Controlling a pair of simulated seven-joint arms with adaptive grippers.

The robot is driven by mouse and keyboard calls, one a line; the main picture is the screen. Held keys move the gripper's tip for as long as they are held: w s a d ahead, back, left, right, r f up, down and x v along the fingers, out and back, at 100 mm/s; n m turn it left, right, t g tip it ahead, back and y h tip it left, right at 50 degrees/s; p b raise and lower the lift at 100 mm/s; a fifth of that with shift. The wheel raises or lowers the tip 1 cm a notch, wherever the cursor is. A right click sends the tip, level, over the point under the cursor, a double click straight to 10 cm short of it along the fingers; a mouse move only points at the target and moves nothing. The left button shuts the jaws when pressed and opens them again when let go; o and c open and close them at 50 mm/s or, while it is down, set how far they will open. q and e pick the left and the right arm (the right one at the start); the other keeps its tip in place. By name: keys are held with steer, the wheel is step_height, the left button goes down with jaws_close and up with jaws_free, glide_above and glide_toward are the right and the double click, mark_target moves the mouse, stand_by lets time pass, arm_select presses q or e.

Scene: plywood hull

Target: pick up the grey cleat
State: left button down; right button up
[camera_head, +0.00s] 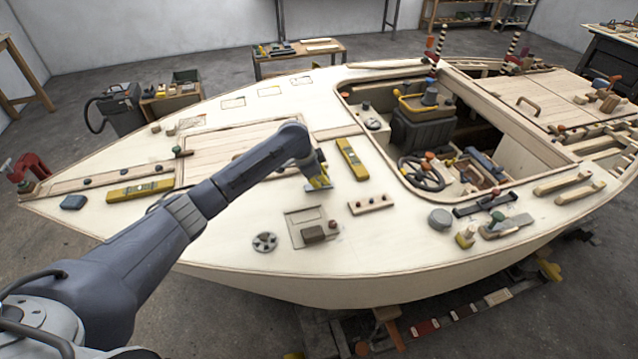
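My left gripper (319,183) reaches in from the left and points down at the pale plywood deck (225,225), near its middle. Its fingertips are small and yellowish here, and I cannot tell whether they are open or shut. A small dark grey piece (311,187) shows low beside the fingertips; it may be the grey cleat, partly hidden, or part of the gripper. A flat grey plate (516,222) lies among fittings at the right of the deck. I cannot make out a clear cleat shape. My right gripper is out of view.
A yellow level (352,159) lies just right of the gripper. A wooden strip with holes (371,204), a grey round can (440,219) and a round vent (264,242) are nearby. The open cockpit (425,130) is beyond. Bare deck lies between them.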

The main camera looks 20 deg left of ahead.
arm_select(q)
step_height(320, 180, up, 20)
stand_by(0.8)
stand_by(0.7)
